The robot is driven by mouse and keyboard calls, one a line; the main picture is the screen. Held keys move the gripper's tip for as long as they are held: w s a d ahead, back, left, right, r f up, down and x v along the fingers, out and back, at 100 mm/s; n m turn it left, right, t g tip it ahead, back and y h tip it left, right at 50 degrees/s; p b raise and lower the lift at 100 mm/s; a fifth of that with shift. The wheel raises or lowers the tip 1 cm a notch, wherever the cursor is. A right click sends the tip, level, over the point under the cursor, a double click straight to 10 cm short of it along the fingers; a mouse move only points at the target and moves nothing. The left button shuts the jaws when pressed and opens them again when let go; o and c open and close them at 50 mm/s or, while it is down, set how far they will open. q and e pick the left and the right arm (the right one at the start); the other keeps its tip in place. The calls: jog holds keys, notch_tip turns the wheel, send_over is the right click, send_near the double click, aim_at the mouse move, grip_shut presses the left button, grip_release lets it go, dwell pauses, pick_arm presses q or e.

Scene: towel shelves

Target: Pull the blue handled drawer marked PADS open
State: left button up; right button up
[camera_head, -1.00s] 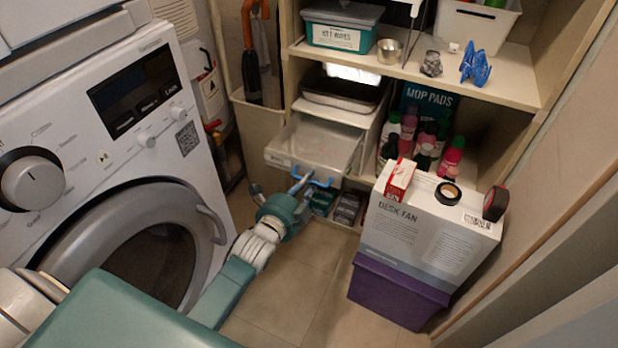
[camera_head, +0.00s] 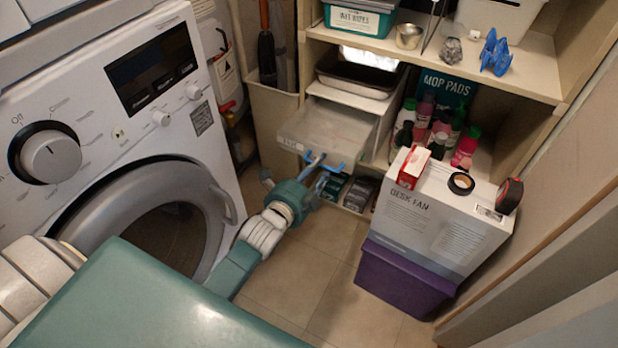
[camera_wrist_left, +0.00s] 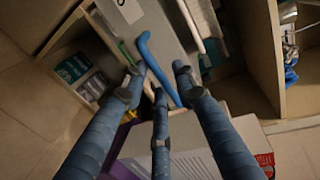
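A pale, see-through drawer (camera_head: 325,128) sticks out of the shelf unit, partly open. Its front label is too small to read in the head view. A blue handle (camera_head: 336,166) is on its front; in the left wrist view the handle (camera_wrist_left: 153,66) runs slantwise between my fingers. My left gripper (camera_head: 316,172) is at the handle. In the left wrist view its fingers (camera_wrist_left: 158,82) stand apart around the handle; firm contact cannot be made out. My right gripper is not in view.
A washing machine (camera_head: 140,125) stands at the left. A desk fan box (camera_head: 430,215) on a purple bin (camera_head: 400,280) stands to the right of the drawer. Bottles and a mop pads pack (camera_head: 447,88) are on the shelf. Floor (camera_head: 310,270) in front is clear.

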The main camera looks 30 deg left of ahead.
pick_arm(q)
jog(key=s+r, duration=0.2)
jog(key=s, duration=0.8)
jog(key=shift+s+a, duration=0.15)
jog(key=shift+s, duration=0.2)
jog(key=shift+r, duration=0.1)
